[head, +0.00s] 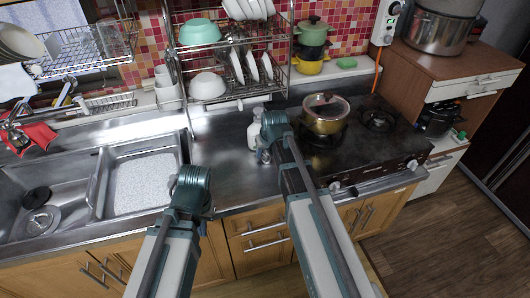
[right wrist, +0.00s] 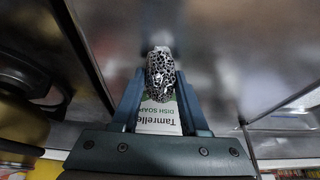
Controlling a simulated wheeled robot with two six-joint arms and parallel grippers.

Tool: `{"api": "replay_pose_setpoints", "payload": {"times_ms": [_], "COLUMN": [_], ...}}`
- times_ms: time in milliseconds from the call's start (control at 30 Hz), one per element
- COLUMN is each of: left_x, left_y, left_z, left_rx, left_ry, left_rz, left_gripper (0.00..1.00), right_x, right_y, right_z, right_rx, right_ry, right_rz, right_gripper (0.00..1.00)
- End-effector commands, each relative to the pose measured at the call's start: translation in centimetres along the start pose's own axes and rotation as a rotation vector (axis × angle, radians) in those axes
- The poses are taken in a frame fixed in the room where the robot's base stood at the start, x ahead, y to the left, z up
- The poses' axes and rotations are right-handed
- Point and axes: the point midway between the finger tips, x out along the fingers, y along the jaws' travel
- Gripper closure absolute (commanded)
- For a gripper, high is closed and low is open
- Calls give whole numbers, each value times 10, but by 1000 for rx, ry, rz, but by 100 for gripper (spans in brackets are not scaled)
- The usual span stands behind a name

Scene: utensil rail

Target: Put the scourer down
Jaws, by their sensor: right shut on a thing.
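The scourer (right wrist: 160,75), a silvery metal mesh pad, sits between the fingertips of my right gripper (right wrist: 160,85) in the right wrist view. The gripper is shut on it, and the steel counter shows blurred behind. In the head view my right gripper (head: 268,140) is over the counter, left of the stove, and mostly hides the scourer. A white dish soap bottle (head: 253,132) stands right beside it; its label (right wrist: 160,113) shows between the fingers in the wrist view. My left gripper (head: 190,190) is over the counter's front, by the sink; its jaw opening is not clear.
A lidded pot (head: 326,113) stands on the stove (head: 370,145). A dish rack (head: 235,50) with bowls and plates is behind. A green sponge (head: 347,63) lies at the back.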

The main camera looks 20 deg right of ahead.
Motion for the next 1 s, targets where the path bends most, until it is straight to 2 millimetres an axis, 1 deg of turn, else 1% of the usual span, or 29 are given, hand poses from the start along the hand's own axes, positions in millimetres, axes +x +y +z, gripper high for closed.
{"api": "replay_pose_setpoints", "payload": {"times_ms": [33,167,200,467,667,867,1000], "left_x": [1,0,0,0,-7,-27,-47], "left_y": [0,0,0,0,-1,-3,-4], "left_z": [0,0,0,0,0,2,3], "left_rx": [0,0,0,0,0,0,0], "left_ry": [0,0,0,0,0,0,0], "left_rz": [0,0,0,0,0,0,0], "left_gripper": [100,100,100,100,100,100,100], "right_x": [1,0,0,0,-7,-28,-50], "right_y": [0,0,0,0,0,0,0], "right_z": [0,0,0,0,-2,-2,-2], "right_rx": [0,0,0,0,0,0,0], "right_ry": [0,0,0,0,0,0,0], "right_rz": [0,0,0,0,0,0,0], "right_gripper": [51,27,26,26,26,26,26]}}
